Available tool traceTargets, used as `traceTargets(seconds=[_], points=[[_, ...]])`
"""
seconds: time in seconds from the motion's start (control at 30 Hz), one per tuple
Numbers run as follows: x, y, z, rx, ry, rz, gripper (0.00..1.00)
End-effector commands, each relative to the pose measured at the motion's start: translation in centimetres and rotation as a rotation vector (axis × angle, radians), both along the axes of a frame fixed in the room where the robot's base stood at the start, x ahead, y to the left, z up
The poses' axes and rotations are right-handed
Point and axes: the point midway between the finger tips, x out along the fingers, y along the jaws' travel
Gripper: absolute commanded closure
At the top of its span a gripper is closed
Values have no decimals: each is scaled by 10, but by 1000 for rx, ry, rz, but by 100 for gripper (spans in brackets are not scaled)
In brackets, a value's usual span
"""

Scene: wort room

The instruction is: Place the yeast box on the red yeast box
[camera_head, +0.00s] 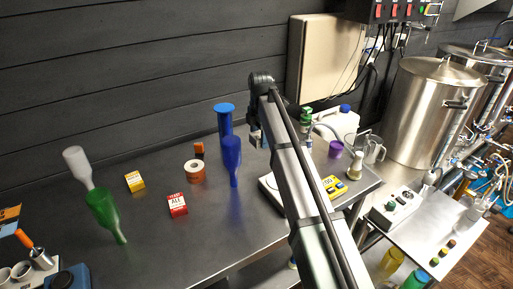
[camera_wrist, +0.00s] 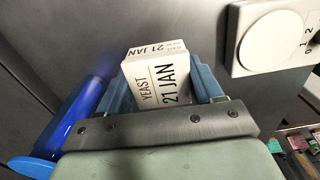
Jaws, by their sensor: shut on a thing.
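The white yeast box (camera_wrist: 160,85), printed "YEAST 21 JAN", is between the blue fingers of my gripper (camera_wrist: 162,80) in the wrist view. My gripper is shut on it. In the head view my arm hides most of the gripper and I cannot make out the held box there. The red yeast box (camera_head: 177,205), with a white label, stands on the dark metal table (camera_head: 150,240), left of my arm and apart from it.
A green bottle (camera_head: 104,212) and a frosted bottle (camera_head: 77,163) are at left.

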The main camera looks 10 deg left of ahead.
Motion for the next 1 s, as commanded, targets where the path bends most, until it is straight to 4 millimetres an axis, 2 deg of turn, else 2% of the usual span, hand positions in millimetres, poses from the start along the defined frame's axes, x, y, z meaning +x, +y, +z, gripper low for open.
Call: traceTargets(seconds=[0.2, 0.33, 0.47, 0.67, 0.87, 1.0], points=[[-1, 2, 13, -1, 1, 2, 66], [-8, 15, 14, -1, 1, 21, 66], [-24, 44, 16, 0, 0, 62, 66], [-59, 97, 22, 0, 0, 141, 66], [-104, 143, 30, 0, 0, 220, 66], [-140, 172, 35, 0, 0, 277, 66]])
